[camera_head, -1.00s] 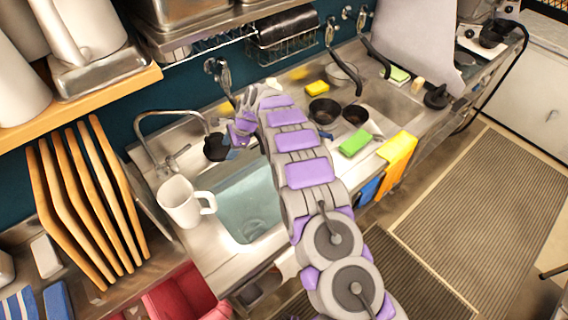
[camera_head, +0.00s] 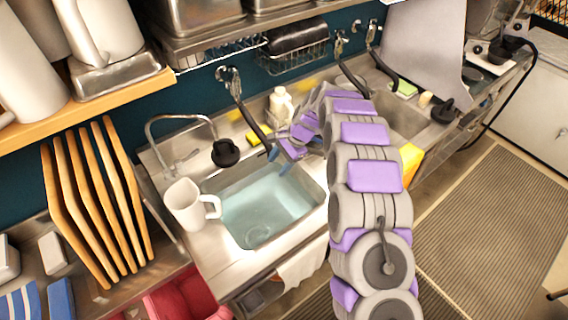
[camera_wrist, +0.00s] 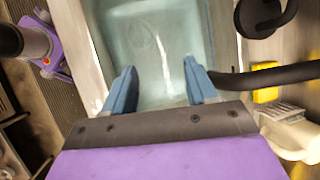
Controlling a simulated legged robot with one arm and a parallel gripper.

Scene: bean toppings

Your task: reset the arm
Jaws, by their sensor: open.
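My gripper (camera_head: 279,161) is over the back right corner of the water-filled sink basin (camera_head: 232,231). In the wrist view its two blue fingers (camera_wrist: 160,88) stand wide apart with nothing between them. The basin (camera_wrist: 150,30) shows beyond and between the fingers in that view. My arm reaches from the lower right, bends near the counter's back and hides part of the counter.
A white mug (camera_head: 183,205) stands left of the basin. A black round object (camera_head: 226,152), a yellow sponge (camera_head: 257,134) and a pale bottle (camera_head: 281,103) are behind it. A black hose (camera_head: 252,122) hangs close to my gripper. Wooden boards (camera_head: 85,200) stand at left.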

